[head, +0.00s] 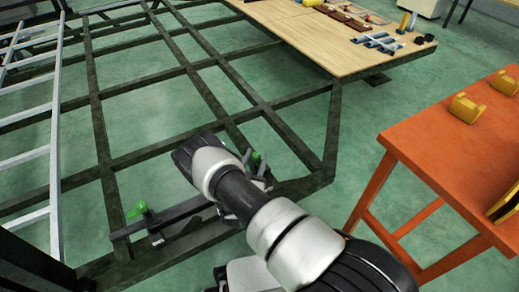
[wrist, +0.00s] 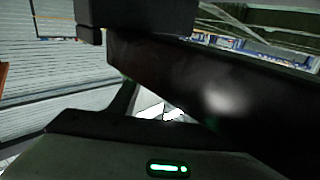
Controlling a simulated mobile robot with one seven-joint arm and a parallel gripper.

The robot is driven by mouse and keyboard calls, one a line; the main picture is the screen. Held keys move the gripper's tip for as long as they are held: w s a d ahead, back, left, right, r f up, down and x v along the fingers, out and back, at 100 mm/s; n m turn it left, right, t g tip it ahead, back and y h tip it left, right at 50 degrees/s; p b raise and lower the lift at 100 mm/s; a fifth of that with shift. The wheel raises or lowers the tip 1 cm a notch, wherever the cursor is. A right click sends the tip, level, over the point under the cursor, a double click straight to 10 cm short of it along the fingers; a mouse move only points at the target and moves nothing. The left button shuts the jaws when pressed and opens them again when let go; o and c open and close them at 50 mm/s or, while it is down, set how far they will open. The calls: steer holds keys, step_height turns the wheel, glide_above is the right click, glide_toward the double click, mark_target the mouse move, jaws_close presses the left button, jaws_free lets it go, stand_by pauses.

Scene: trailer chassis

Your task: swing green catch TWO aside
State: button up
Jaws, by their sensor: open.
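Two green catches show in the head view on the dark chassis frame. No number is readable on either, so I cannot tell which is TWO. My gripper (head: 261,175) is open at the right-hand catch, mostly behind my arm. Whether it touches the catch cannot be seen. The wrist view is filled by dark, close surfaces and shows no catch clearly.
The dark chassis frame (head: 143,158) has open bays over a green floor. A wooden deck (head: 305,40) with tools lies at the back right. An orange table (head: 437,145) with yellow parts stands at the right. A pale ladder-like rack (head: 54,150) is at the left.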

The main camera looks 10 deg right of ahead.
steer(key=shift+w+d, duration=0.15)
steer(key=shift+w, duration=0.2)
steer(key=shift+c, duration=0.2)
